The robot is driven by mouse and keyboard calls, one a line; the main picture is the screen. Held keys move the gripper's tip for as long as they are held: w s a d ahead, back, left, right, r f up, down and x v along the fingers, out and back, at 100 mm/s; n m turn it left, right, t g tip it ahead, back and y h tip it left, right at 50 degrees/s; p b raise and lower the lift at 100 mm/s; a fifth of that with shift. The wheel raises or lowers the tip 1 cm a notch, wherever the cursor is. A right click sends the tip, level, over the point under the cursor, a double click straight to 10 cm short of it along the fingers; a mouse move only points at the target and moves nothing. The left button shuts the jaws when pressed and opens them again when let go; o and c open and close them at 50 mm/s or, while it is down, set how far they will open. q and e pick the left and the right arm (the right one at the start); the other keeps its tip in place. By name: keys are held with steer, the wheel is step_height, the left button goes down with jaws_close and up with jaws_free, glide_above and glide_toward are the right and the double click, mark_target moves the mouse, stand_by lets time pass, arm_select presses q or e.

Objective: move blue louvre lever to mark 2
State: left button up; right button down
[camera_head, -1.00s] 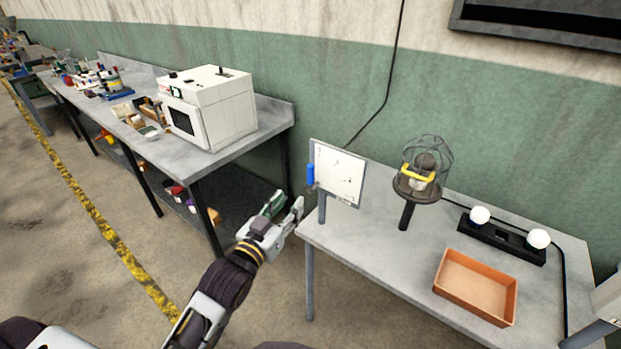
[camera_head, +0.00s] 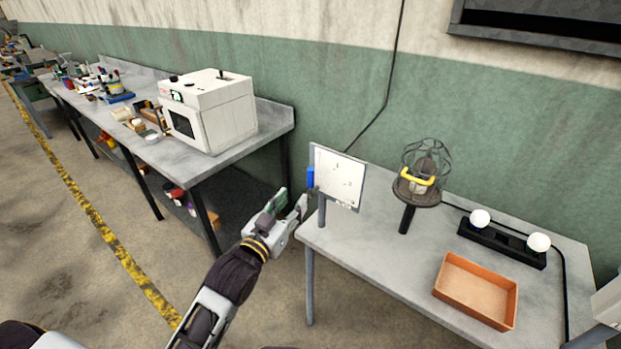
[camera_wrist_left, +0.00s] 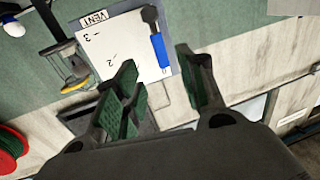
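The blue louvre lever (camera_head: 311,177) stands at the left edge of a white board (camera_head: 341,177) on a post. In the left wrist view, the lever's blue handle (camera_wrist_left: 160,51) lies along one edge of the board (camera_wrist_left: 112,48), with a dark part at its end. The board carries a VENT label (camera_wrist_left: 93,19) and the marks 3 (camera_wrist_left: 98,31) and 2 (camera_wrist_left: 112,59). My left gripper (camera_head: 293,201) is open just below and left of the lever in the head view. In its wrist view, the handle shows between the spread fingers (camera_wrist_left: 157,62), with no contact visible. Mark 1 cannot be made out.
The board stands at the near table's (camera_head: 375,255) left corner. A caged lamp (camera_head: 426,170) with a yellow handle, an orange tray (camera_head: 475,291) and a black bar with white bulbs (camera_head: 502,241) are right of it. A white oven (camera_head: 209,108) stands on the left bench.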

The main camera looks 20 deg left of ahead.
mark_target(309, 180)
arm_select(q)
steer(key=w, duration=0.3)
steer(key=w+d, duration=0.1)
steer(key=w, duration=0.1)
steer(key=shift+w+p, duration=0.25)
steer(key=shift+p, duration=0.05)
steer(key=shift+w, duration=0.9)
steer(key=shift+w+d, duration=0.15)
steer(key=shift+w, duration=0.5)
steer(key=shift+w+d+p, duration=0.2)
steer(key=shift+w+p, duration=0.1)
steer(key=shift+w, duration=1.2)
jaws_close()
arm_select(e)
steer(key=shift+a+r, duration=0.55)
steer(key=shift+r, duration=0.1)
